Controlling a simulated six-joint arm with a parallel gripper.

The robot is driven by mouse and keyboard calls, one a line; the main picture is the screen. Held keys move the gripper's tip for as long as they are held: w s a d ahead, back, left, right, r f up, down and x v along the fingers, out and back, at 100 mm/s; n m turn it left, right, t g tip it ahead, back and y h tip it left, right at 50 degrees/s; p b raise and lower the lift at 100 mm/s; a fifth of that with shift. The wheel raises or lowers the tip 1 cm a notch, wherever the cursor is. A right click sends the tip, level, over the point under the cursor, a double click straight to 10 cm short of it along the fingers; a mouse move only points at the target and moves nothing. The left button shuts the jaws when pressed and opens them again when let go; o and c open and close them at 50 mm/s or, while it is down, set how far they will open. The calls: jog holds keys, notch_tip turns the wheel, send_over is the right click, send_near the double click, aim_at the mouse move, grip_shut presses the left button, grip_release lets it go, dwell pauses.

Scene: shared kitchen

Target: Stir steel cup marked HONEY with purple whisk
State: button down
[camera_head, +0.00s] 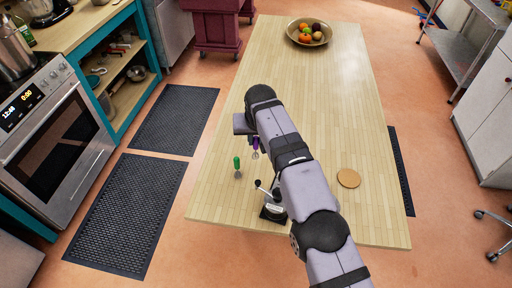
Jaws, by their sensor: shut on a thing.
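The purple whisk (255,143) shows just below my gripper (252,137), on the left half of the wooden table. My gripper is shut on the purple whisk; its fingers are mostly hidden behind my wrist and arm. The whisk's wire end points down, and I cannot tell whether it touches anything. I cannot make out a steel cup or a HONEY mark; my arm covers part of the table.
A green-handled tool (237,163) stands left of the whisk. A black-and-metal device (273,211) with a lever stands near the front edge, partly behind my arm. A round cork mat (348,178) lies right. A fruit bowl (309,33) sits far back. The middle table is clear.

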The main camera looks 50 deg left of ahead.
jog(key=shift+r+p, duration=1.3)
jog(key=shift+r, duration=0.7)
jog(key=shift+w, duration=0.15)
